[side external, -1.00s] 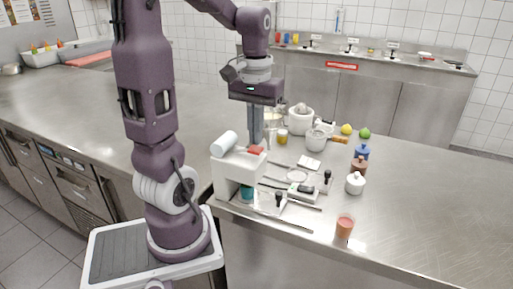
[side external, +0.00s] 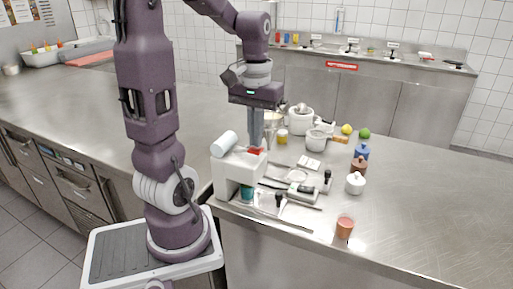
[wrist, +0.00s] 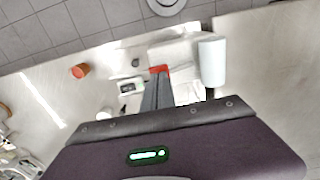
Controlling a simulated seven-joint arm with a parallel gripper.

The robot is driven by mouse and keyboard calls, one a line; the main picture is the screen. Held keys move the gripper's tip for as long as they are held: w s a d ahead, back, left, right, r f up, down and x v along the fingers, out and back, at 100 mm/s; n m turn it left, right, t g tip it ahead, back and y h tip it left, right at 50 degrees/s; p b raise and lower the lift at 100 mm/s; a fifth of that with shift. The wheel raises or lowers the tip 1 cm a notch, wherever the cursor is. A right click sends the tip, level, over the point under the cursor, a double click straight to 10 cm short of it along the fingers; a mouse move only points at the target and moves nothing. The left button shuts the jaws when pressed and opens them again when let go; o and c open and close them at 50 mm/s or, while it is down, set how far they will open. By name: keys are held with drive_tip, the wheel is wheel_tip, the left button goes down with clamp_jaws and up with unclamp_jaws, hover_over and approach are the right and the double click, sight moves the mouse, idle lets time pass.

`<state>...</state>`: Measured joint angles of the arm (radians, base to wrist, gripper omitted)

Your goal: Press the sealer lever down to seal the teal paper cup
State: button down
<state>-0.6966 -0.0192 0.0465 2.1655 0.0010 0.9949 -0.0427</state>
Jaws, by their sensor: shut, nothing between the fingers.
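The white sealer (side external: 232,176) stands near the counter's front edge, with a white film roll (side external: 224,144) on top. Its red lever end (side external: 255,151) sits at the top right of the sealer. The teal cup (side external: 247,192) is in the sealer's opening, low at its right side, and shows only in part. My gripper (side external: 256,144) is shut and empty, pointing down with its fingertips at the red lever end. In the wrist view my fingertips (wrist: 157,76) overlap the red lever end (wrist: 158,69); the roll (wrist: 211,62) is to their right. Exact contact is hard to tell.
An orange-brown cup (side external: 345,227) stands at the front right. A white lidded jar (side external: 355,184), a brown bottle (side external: 359,166) and a blue bottle (side external: 362,151) stand at the right. Utensils lie right of the sealer. The far right counter is clear.

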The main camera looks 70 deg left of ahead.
drive_tip(key=shift+f, duration=1.05)
drive_tip(key=shift+r, duration=2.45)
drive_tip(key=s+d+r+m+t, duration=0.1)
drive_tip(key=s+d+m+t, duration=0.1)
drive_tip(key=d, duration=0.6)
drive_tip(key=s+d+r+m+t, duration=0.1)
drive_tip(key=s+d+m+t, duration=0.2)
drive_tip(key=d+m, duration=0.4)
drive_tip(key=shift+s+d+t, duration=0.3)
drive_tip(key=shift+s+d, duration=0.3)
drive_tip(key=shift+d, duration=0.65)
